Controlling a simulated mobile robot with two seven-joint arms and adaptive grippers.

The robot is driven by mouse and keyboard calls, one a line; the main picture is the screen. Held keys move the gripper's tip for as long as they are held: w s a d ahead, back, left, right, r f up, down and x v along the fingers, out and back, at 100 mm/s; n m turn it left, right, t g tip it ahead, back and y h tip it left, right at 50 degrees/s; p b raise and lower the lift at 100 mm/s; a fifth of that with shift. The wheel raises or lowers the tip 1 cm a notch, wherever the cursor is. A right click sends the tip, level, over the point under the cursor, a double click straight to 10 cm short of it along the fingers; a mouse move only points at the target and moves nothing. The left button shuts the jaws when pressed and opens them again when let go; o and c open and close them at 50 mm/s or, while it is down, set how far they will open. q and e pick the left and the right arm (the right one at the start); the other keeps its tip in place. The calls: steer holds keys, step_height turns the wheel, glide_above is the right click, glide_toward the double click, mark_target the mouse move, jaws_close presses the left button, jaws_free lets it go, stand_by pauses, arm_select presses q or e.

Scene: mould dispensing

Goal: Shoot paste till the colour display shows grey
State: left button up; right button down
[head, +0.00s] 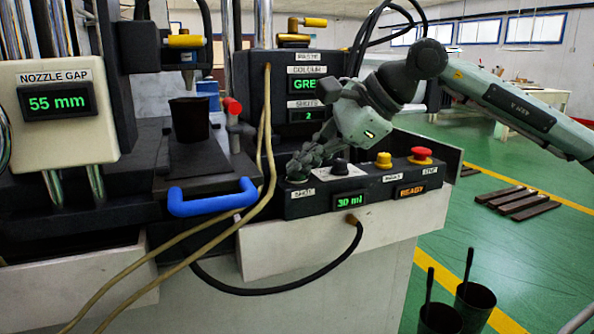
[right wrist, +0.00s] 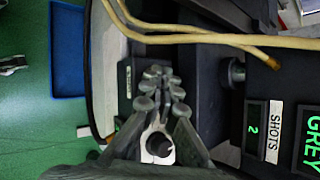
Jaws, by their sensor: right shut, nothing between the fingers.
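The colour display (head: 304,85) on the dark dispenser column reads GRE in the head view, its end cut off by my right arm; in the right wrist view it reads GREY (right wrist: 311,146). The shots display (head: 307,115) below it reads 2. My right gripper (head: 298,168) is shut and empty, its fingertips low over the left end of the control box, by the SHOT label (head: 302,193). The button there is hidden by the fingers; I cannot tell whether they touch it. A dark cup (head: 189,119) stands upright under the nozzle (head: 187,80). My left gripper is not in view.
On the control box are a black knob (head: 339,167), a yellow button (head: 383,160) and a red stop button (head: 421,154). Its displays read 30 ml (head: 349,202) and READY (head: 411,191). A blue handle (head: 212,200) and tan hoses lie left of the gripper.

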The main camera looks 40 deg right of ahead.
mark_target(302, 183)
steer(key=shift+f, duration=0.1)
step_height(302, 183, up, 6)
steer(key=p, duration=0.4)
steer(key=shift+p, duration=0.3)
stand_by(0.7)
